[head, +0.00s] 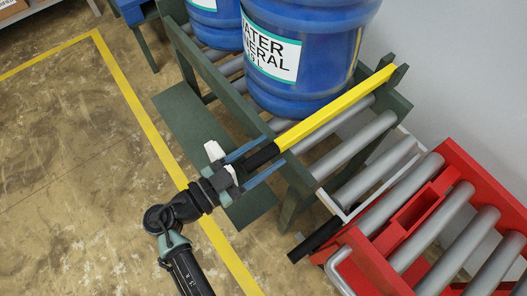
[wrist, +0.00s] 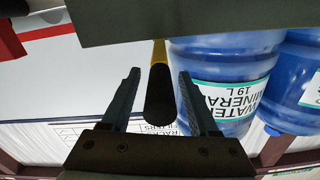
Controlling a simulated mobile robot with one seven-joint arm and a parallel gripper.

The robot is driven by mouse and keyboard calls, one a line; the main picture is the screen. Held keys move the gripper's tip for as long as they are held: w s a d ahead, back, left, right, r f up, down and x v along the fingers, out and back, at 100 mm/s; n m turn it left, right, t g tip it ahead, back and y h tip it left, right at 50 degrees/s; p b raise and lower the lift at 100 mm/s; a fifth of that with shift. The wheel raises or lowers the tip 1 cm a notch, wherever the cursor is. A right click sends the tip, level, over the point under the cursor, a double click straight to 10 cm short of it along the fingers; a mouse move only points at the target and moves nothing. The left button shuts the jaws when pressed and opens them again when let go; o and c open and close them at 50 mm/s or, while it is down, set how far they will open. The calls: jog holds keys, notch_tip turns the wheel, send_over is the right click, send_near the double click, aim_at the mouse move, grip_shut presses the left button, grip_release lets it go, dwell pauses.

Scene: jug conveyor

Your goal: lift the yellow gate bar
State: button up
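The yellow gate bar (head: 338,108) lies across the green roller conveyor, in front of a blue water jug (head: 300,50). Its far end meets a dark upright on the far rail. Its near end has a black handle (head: 262,156). My gripper (head: 277,149) is open, with one finger on each side of the handle. In the wrist view, the handle (wrist: 160,95) stands between the fingers of my gripper (wrist: 160,73) with a gap on both sides. Only a short yellow piece shows there, below a dark green beam.
A second blue jug (head: 215,20) stands behind the first on the green conveyor (head: 295,180). A red roller frame (head: 375,262) adjoins the conveyor's lower right end, with a black handle (head: 315,240) jutting out. A grey wall is at right. The floor at left is clear, with yellow lines.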

grip_shut()
dwell(1.2)
